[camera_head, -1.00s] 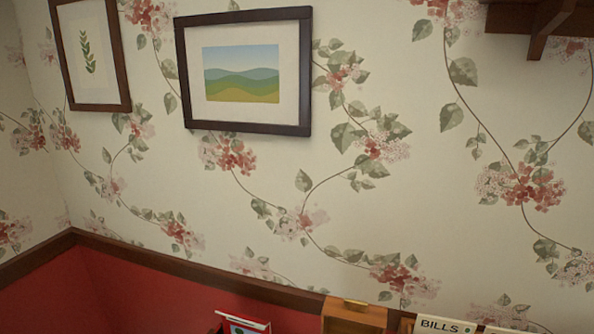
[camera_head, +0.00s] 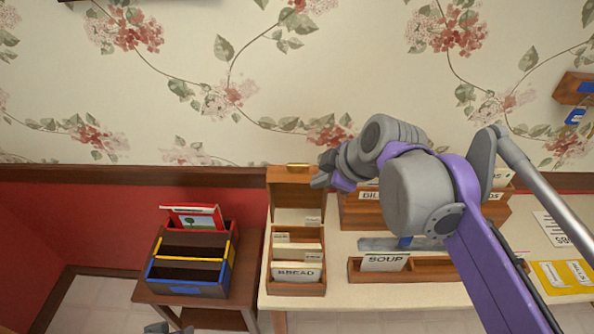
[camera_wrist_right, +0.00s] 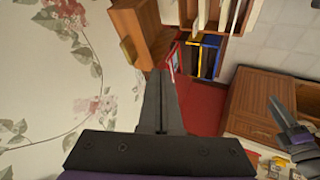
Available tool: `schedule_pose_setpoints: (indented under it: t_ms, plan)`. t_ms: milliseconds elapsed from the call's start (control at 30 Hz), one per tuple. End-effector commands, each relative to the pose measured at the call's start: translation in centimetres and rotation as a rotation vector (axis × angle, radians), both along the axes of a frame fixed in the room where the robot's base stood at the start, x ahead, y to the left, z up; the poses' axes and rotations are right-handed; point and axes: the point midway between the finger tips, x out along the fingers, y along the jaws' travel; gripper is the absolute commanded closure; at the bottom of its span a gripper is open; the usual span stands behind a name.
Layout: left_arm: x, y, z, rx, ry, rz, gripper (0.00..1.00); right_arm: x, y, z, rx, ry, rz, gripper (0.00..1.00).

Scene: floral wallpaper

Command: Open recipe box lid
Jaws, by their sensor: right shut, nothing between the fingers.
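The wooden recipe box (camera_head: 268,262) stands on the cream table, with tabbed cards inside and a BREAD card at the front. Its lid (camera_head: 291,187) stands raised at the back, inner side facing me, with a brass tab (camera_head: 298,165) on its top edge. In the right wrist view the lid (camera_wrist_right: 143,30) shows beyond the fingertips. My right gripper (camera_head: 320,181) is shut and empty, just right of the lid's upper edge; I cannot tell whether it touches. Its shut fingers also show in the right wrist view (camera_wrist_right: 161,76). My left gripper (camera_wrist_right: 294,128) shows small at the right there, its jaws unclear.
A wooden organizer (camera_head: 353,214) and a SOUP card tray (camera_head: 430,272) stand right of the box, partly behind my right arm. A file holder with blue and yellow edges (camera_head: 188,290) sits on a lower side table at left. The wall is close behind.

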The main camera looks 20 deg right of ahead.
Motion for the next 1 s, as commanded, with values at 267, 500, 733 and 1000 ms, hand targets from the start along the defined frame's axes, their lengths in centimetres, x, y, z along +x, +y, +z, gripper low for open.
schedule_pose_setpoints:
  t_ms: [267, 500, 733, 1000]
  plan:
    - [-0.1, 0.0, -0.3, 0.000, 0.002, 0.000, 0.50, 1.6, 0.3, 0.1, -0.031, -0.028, 0.067, 1.00]
    - [-0.3, 0.0, -0.7, 0.000, 0.005, 0.000, 0.50, 4.3, 1.4, -3.8, -0.030, -0.027, 0.066, 1.00]
    - [-0.3, 0.0, -0.8, 0.000, 0.006, 0.000, 0.50, 7.1, 2.2, -7.0, -0.030, -0.027, 0.064, 1.00]
    - [0.0, 0.0, -0.1, 0.000, 0.000, 0.000, 0.50, 10.0, 1.3, -6.5, -0.030, -0.028, 0.063, 1.00]
